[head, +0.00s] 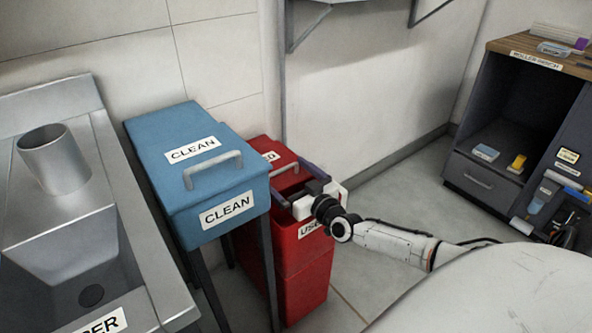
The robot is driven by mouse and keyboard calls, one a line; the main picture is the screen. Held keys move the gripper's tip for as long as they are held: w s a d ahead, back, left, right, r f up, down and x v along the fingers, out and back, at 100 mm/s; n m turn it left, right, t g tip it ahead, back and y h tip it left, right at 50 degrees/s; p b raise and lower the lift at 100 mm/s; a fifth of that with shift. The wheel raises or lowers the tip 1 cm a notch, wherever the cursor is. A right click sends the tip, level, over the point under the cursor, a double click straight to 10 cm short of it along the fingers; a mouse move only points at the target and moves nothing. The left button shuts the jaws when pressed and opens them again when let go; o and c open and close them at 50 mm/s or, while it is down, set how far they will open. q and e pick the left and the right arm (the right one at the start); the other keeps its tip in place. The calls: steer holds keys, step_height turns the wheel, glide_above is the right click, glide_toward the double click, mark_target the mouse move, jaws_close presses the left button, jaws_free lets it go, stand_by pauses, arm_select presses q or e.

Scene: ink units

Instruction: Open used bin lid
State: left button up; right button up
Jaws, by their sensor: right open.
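The red used bin (304,285) stands on the floor behind and to the right of the blue clean bin, which hides part of it. Its red lid (266,144) looks down, with a label partly showing on top and a "USED" label on the front, partly covered. A pale handle (284,169) shows on the lid. My right gripper (288,176) is open over the lid, its two dark fingers apart on either side of the handle. Whether the fingers touch the lid or handle I cannot tell. My left gripper is not in view.
The blue clean bin (235,180) with a grey handle stands on dark legs close on the left. A steel sink unit (150,235) with a metal cup (55,160) is at far left. A dark cabinet (483,184) stands at right. Floor between is clear.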

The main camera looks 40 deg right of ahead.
steer(key=s+p, duration=0.2)
steer(key=s, duration=0.6)
steer(key=shift+a, duration=0.4)
steer(key=shift+s, duration=0.1)
steer(key=shift+c, duration=0.3)
